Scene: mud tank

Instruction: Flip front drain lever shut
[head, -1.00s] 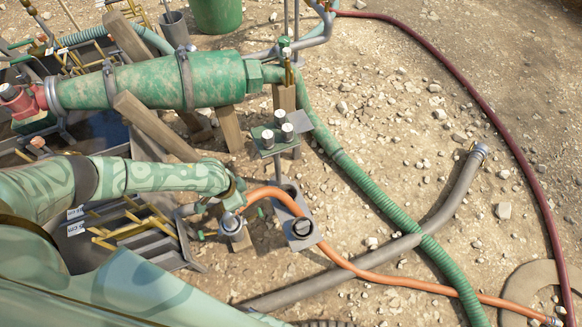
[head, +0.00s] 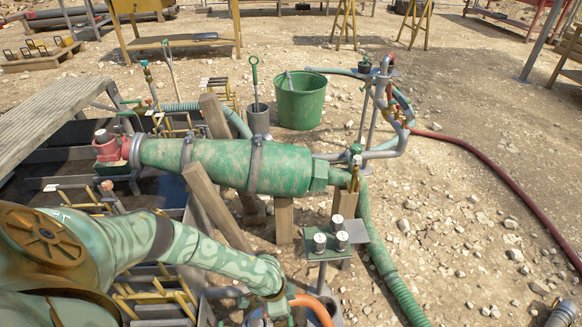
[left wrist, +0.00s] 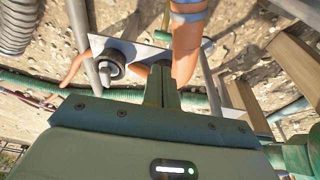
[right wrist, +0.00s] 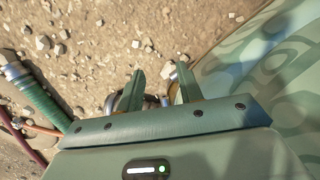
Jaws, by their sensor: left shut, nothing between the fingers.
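My left gripper (left wrist: 165,85) is shut and empty in the left wrist view. Its fingers overlap an orange hose (left wrist: 186,45) with a pale blue band; I cannot tell if they touch it. A grey plate (left wrist: 140,50) with a dark round knob (left wrist: 112,70) lies beside the hose. I cannot make out the front drain lever with certainty in any view. In the head view my left arm reaches to the bottom edge by the orange hose (head: 312,303), and its fingertips do not show. My right gripper (right wrist: 157,88) is open and empty above stony ground.
A large green cylinder (head: 222,164) lies on wooden posts past my left arm. A small stand (head: 334,244) with several metal knobs is right of the arm's end. A green bucket (head: 300,104) stands behind. A green ribbed hose (head: 385,262) and dark red hose (head: 490,170) cross the ground.

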